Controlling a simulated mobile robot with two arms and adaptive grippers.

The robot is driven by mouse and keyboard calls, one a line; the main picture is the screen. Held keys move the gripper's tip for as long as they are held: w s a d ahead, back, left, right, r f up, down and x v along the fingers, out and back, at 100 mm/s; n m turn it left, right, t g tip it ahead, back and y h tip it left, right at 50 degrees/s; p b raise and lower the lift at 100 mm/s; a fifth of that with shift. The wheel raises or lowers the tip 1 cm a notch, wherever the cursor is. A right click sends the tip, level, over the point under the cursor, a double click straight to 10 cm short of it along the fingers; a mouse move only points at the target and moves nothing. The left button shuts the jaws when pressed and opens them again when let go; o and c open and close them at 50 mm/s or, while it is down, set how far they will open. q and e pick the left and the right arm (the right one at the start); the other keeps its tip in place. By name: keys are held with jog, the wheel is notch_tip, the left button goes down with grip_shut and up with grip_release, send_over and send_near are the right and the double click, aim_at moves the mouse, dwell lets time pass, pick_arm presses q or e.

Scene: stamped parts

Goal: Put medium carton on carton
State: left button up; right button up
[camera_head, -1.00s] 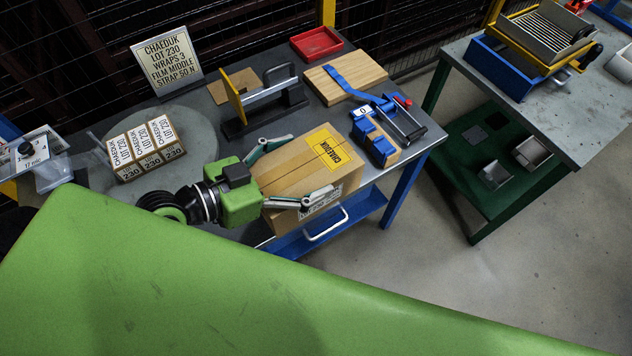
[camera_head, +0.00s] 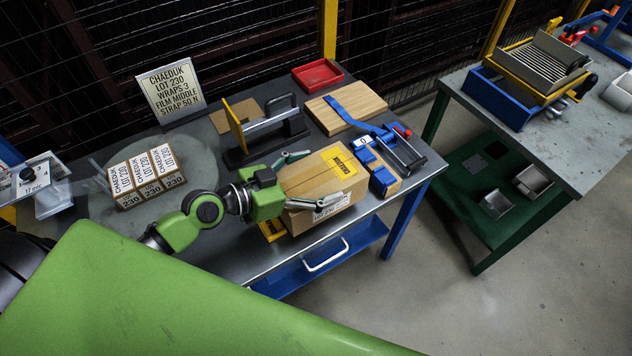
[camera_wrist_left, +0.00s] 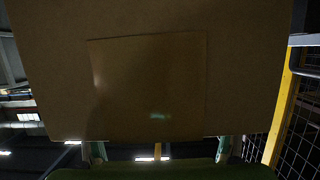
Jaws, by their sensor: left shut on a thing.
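My left gripper (camera_head: 316,179) is shut on a brown carton (camera_head: 312,187) with a yellow label on top and a white label on its front. One finger lies along each side. The carton is above the front right part of the grey table; I cannot tell whether it touches anything below. Its plain brown face (camera_wrist_left: 150,85) fills most of the left wrist view. Three small cartons (camera_head: 147,176) with white printed labels stand together on a round grey disc (camera_head: 196,148) at the left. My right gripper is not in view.
A blue strapping tool (camera_head: 382,173) stands close right of the held carton. Behind are a sealer with a dark handle (camera_head: 283,105), a wooden board (camera_head: 352,102) and a red tray (camera_head: 318,74). A yellow part (camera_head: 272,230) shows below the carton, near a blue drawer (camera_head: 330,262).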

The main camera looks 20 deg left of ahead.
pick_arm(q)
jog(key=shift+w+a+f, duration=0.15)
jog(key=shift+w+f, duration=0.3)
jog(key=shift+w, duration=0.1)
jog(key=shift+w+a+f, duration=0.15)
jog(key=shift+w+f, duration=0.25)
jog(key=shift+w, duration=0.15)
jog(key=shift+w+f+b, duration=0.1)
jog(key=shift+f+b, duration=0.25)
jog(key=shift+f, duration=1.3)
jog(key=shift+f, duration=0.15)
jog(key=o, duration=2.1)
jog(key=shift+f, duration=0.2)
jog(key=shift+s, duration=0.2)
jog(key=shift+r, duration=0.1)
